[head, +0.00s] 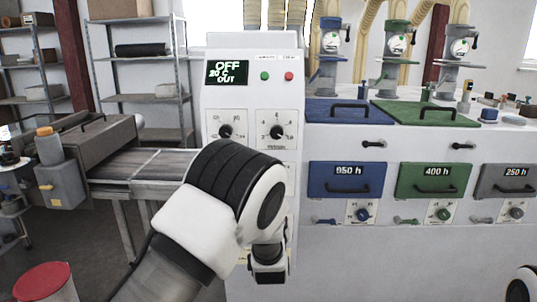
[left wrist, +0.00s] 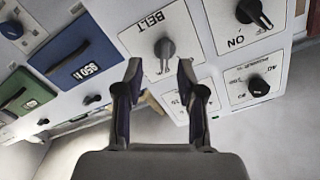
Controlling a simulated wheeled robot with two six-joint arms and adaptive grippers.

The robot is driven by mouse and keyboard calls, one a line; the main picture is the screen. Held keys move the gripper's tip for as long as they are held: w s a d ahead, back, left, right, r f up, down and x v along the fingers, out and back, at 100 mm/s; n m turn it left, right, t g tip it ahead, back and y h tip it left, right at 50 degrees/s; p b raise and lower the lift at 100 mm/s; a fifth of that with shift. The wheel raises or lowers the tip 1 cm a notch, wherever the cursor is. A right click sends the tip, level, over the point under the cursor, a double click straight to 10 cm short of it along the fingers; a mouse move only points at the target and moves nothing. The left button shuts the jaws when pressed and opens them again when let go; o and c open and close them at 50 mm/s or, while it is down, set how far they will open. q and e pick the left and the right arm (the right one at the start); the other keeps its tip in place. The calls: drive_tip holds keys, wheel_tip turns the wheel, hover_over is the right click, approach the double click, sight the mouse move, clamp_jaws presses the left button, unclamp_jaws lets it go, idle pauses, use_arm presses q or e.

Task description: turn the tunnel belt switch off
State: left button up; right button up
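The belt switch (left wrist: 163,48) is a dark rotary knob on a white plate marked BELT, seen upside down in the left wrist view. Its narrow handle points down in that picture, toward my fingers. My left gripper (left wrist: 159,68) is open, with one fingertip on each side of the handle's end. I cannot tell whether either finger touches it. In the head view my left gripper (head: 268,268) is low at the white control cabinet (head: 255,95), and my arm hides the switch.
A display (head: 227,73) reads OFF, 20 C, OUT. Other knobs sit close by, including one (left wrist: 254,12) beside an ON mark and another (left wrist: 259,87). Blue (head: 346,180), green (head: 433,181) and grey (head: 507,182) drawers are right of the cabinet; a conveyor (head: 145,164) is left.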

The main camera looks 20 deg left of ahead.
use_arm(q)
drive_tip(key=w+a+r+p, duration=0.2)
drive_tip(key=w, duration=0.6)
drive_tip(key=shift+w+r+p, duration=0.3)
drive_tip(key=shift+p, duration=0.05)
drive_tip(key=shift+s+d+r, duration=0.1)
clamp_jaws()
use_arm(e)
drive_tip(key=r, duration=0.4)
drive_tip(key=shift+w+r, duration=0.15)
drive_tip(key=shift+w, duration=0.1)
